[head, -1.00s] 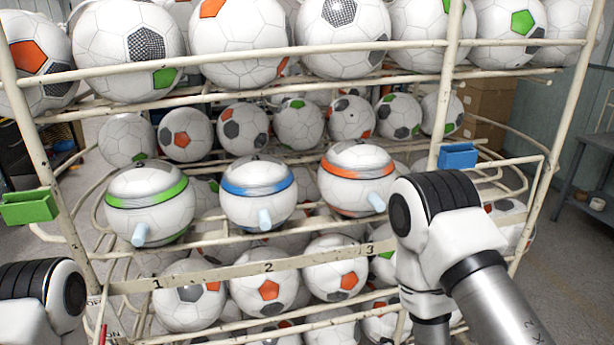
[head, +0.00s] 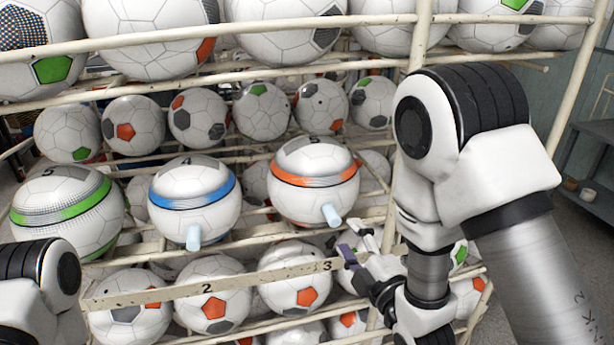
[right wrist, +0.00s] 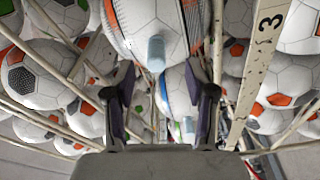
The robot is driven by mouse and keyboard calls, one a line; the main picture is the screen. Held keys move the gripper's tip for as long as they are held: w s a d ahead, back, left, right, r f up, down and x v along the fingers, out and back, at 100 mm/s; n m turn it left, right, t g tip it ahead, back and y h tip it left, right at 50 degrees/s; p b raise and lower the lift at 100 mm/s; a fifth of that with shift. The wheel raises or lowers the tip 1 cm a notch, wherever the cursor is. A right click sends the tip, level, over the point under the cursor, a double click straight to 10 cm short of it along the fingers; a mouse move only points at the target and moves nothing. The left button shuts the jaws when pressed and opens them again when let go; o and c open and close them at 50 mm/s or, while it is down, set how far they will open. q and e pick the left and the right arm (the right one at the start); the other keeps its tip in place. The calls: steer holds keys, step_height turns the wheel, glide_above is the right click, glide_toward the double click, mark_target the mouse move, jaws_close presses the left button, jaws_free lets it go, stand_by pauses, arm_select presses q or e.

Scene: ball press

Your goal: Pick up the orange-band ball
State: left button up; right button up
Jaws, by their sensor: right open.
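The orange-band ball (head: 313,197) is white with an orange band and a grey top, and a pale blue peg sticks out of its front. It sits on the middle rack rail, right of the blue-band ball (head: 195,210) and the green-band ball (head: 66,230). My right gripper (head: 350,241) is open and empty, apart from the ball, below and right of its peg. In the right wrist view the orange-band ball (right wrist: 138,22) and its peg appear ahead, above the gap between my open fingers (right wrist: 165,88). My left gripper is out of view; only arm links show.
A cream rack holds several plain footballs above, behind and below the banded balls. A numbered rail (head: 255,280) runs below the banded balls, close to my right gripper. A rack post (head: 421,35) stands behind my right arm. A grey bench (head: 588,160) is at the far right.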

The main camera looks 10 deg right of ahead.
mark_target(338, 223)
steer(key=w, duration=0.2)
steer(key=w+a, duration=0.1)
steer(key=w, duration=0.1)
steer(key=w+r, duration=0.1)
steer(key=w, duration=0.1)
steer(key=shift+w+a, duration=0.15)
steer(key=shift+a, duration=0.2)
steer(key=shift+c, duration=0.7)
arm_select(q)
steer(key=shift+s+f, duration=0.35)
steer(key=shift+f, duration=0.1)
arm_select(e)
jaws_close()
